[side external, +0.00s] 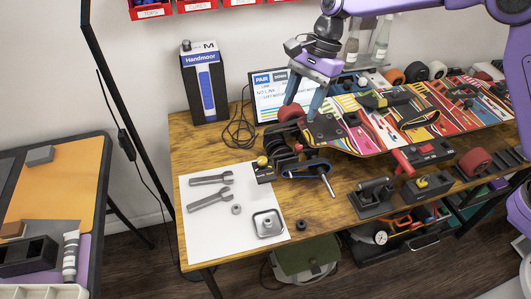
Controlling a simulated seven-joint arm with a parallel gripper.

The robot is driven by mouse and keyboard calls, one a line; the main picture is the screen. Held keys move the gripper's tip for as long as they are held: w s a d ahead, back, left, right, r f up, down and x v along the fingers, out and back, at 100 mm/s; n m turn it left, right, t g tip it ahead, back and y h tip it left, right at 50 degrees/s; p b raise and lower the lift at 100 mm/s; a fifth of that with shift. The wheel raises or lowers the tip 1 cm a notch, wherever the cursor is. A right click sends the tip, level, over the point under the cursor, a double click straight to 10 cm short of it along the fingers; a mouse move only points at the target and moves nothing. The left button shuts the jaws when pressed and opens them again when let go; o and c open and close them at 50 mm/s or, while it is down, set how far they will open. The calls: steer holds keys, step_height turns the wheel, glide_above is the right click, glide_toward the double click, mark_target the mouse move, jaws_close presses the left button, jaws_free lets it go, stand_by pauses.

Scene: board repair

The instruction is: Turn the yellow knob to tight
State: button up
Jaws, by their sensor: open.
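My gripper (301,109) is open and empty, with its two blue-grey fingers pointing down at the left end of the patterned skateboard deck (352,137). A small yellow knob (262,161) sits on a black block (264,174) at the right edge of the white sheet, below and left of my gripper. A second yellow part (422,183) shows on a black block at the table's front right. I cannot tell which of these is the task's knob, or how tight either one is. My gripper is apart from both.
Wrenches (211,178), a metal tray (268,223) and small nuts lie on the white sheet (215,236). Black wheel and belt parts (285,160) crowd the deck's left end. A monitor (268,100) and a blue-fronted box (205,85) stand behind. The front left wood is mostly covered by the sheet.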

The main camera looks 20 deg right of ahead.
mark_target(263, 159)
steer(key=w+a+f+m, duration=0.1)
steer(key=w+f+m, duration=0.1)
steer(key=w+m, duration=0.25)
steer(key=shift+n+y, duration=0.25)
steer(key=shift+y, duration=0.05)
steer(key=x, duration=1.7)
steer(key=shift+w+a+f, duration=0.1)
steer(key=shift+w+f, duration=0.2)
jaws_close()
steer(key=shift+w+a+n+g+h, duration=0.15)
steer(key=shift+n+g, duration=0.3)
steer(key=shift+n, duration=1)
steer(key=shift+w+n+g+h, duration=0.1)
steer(key=shift+n+g+h, duration=0.25)
steer(key=shift+n, duration=1.1)
steer(key=shift+s, duration=0.1)
